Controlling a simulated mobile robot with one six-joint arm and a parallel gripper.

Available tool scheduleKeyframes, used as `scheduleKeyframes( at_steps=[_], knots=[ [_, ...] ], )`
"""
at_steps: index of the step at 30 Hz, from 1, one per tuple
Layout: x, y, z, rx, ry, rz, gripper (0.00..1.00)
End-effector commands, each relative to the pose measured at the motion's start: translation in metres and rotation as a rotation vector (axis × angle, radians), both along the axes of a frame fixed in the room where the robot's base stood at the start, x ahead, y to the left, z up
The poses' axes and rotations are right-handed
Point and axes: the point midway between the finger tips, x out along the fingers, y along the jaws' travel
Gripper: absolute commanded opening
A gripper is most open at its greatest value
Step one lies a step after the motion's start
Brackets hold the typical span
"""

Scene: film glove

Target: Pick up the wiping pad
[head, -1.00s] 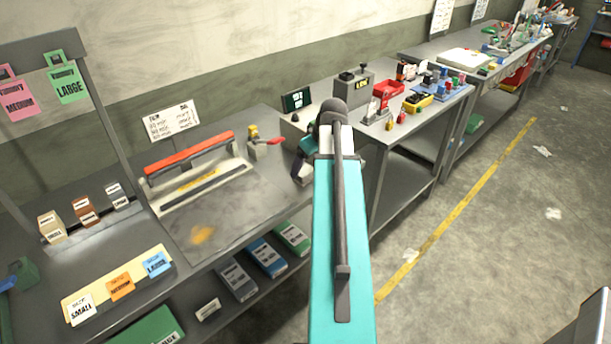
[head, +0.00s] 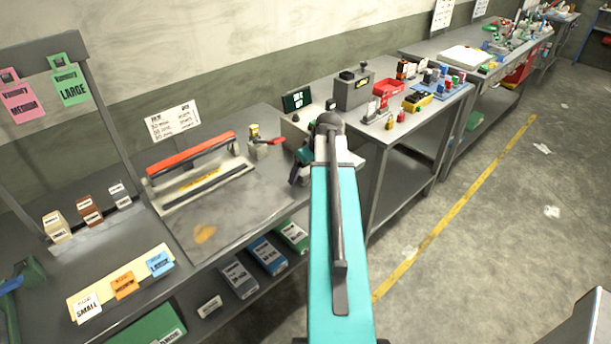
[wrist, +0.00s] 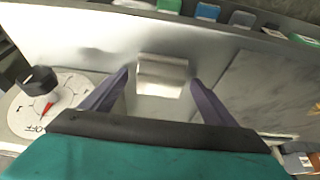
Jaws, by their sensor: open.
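In the wrist view, a pale grey block that looks like the wiping pad (wrist: 162,76) lies on the shiny grey bench top. My gripper (wrist: 159,82) is open, with its two purple fingers spread to the left and right of the pad. The pad shows between and slightly beyond the fingertips; I cannot tell the height gap or any contact. In the head view, my teal arm and dark wrist cover this spot, so the pad is hidden there.
In the wrist view, a round dial (wrist: 48,112) with a red pointer is close to the left finger. A grey slab (wrist: 268,88) lies to the right. In the head view, a red-handled sealer (head: 190,155) and a small red-levered device (head: 262,146) stand left of my wrist.

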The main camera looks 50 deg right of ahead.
Motion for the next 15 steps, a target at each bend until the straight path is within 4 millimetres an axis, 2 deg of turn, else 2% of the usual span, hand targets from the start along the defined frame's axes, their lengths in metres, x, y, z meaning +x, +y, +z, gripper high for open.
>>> scheduleKeyframes(
  at_steps=[7,15],
  knots=[
    [-0.0001,-0.0001,0.0002,0.0,0.0,0.0,0.8],
    [-0.0001,0.0,0.0002,0.0,0.0,0.0,0.36]
  ],
)
